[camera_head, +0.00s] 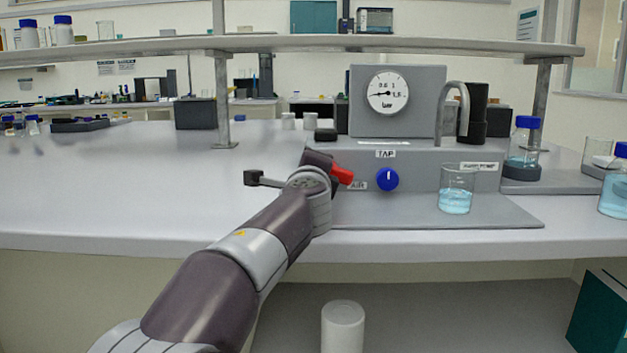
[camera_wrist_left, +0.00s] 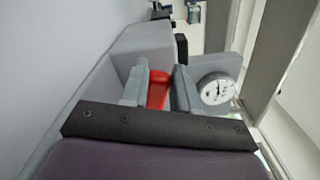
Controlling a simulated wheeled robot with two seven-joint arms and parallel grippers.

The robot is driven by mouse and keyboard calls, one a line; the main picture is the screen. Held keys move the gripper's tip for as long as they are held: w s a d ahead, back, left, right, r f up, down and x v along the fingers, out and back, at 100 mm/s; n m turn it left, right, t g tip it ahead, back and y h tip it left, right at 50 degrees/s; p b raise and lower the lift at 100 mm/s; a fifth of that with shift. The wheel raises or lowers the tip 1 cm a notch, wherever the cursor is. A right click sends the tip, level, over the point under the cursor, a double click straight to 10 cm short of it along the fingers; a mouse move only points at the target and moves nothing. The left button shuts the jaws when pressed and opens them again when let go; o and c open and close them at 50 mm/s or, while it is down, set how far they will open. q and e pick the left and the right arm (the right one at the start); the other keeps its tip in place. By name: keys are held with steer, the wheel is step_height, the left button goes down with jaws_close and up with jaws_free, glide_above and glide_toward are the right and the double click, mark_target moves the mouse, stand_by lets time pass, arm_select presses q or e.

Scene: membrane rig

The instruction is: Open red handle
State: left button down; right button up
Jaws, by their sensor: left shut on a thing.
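The red handle (camera_head: 342,174) sits at the left front of the grey rig, beside the AIR label. In the head view my left arm and wrist cover part of it. In the left wrist view the red handle (camera_wrist_left: 157,90) stands between the two grey fingers of my left gripper (camera_wrist_left: 158,88), which is shut on it. My left gripper's fingers are hidden behind the wrist in the head view. My right gripper is in neither view.
A blue TAP knob (camera_head: 387,180) is just right of the handle. A beaker of blue liquid (camera_head: 456,189) stands on the rig's base plate (camera_head: 420,213). A pressure gauge (camera_head: 388,93) is above. The bench left of my arm is mostly clear.

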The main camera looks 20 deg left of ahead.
arm_select(q)
steer(key=shift+a+f+n+b, duration=0.1)
steer(key=shift+f+n+b, duration=0.45)
steer(key=shift+n+b, duration=0.65)
steer(key=c, duration=0.8)
jaws_free()
steer(key=shift+c, duration=0.2)
steer(key=b+v, duration=0.1)
steer(key=v, duration=1.1)
steer(key=shift+s+r+b, duration=0.1)
steer(key=shift+s+b, duration=0.2)
steer(key=shift+s, duration=0.1)
